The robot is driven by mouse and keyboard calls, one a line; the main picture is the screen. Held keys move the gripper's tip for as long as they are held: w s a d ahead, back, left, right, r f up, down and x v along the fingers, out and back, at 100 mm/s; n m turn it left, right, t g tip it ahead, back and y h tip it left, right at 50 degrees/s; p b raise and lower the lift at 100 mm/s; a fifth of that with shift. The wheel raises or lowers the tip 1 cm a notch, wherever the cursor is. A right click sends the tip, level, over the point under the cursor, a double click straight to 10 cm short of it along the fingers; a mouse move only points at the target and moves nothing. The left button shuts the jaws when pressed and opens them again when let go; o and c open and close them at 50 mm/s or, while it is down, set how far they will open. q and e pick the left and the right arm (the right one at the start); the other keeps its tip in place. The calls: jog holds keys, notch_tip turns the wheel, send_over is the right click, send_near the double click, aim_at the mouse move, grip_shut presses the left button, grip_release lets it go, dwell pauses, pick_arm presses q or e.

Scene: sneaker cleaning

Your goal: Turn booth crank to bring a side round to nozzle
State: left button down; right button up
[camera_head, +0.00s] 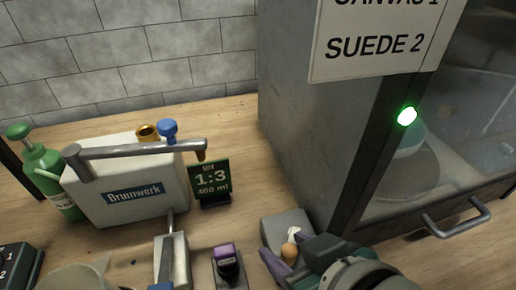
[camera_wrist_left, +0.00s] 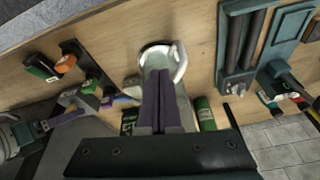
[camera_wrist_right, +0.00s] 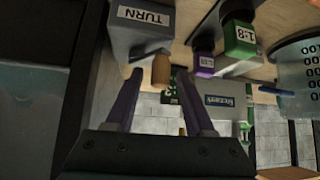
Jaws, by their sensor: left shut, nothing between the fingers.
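The booth (camera_head: 315,140) is a tall grey box at the right of the head view, with a green lamp (camera_head: 407,116) and a glass door. The crank's grey housing (camera_head: 285,225) stands by its left side; in the right wrist view the housing (camera_wrist_right: 140,32) reads TURN. A wooden crank knob (camera_wrist_right: 161,70) shows below it. My right gripper (camera_wrist_right: 160,78) is open, its purple fingers apart on either side of the knob; contact cannot be told. My left gripper (camera_wrist_left: 160,75) is shut and empty, in front of a white jug (camera_wrist_left: 158,55). A nozzle is not clearly visible.
The door handle (camera_head: 455,220) sticks out at the right. Wood is bare behind the sign.

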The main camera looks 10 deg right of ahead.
grip_shut()
jog(key=shift+d+r, duration=0.1)
dwell(0.4)
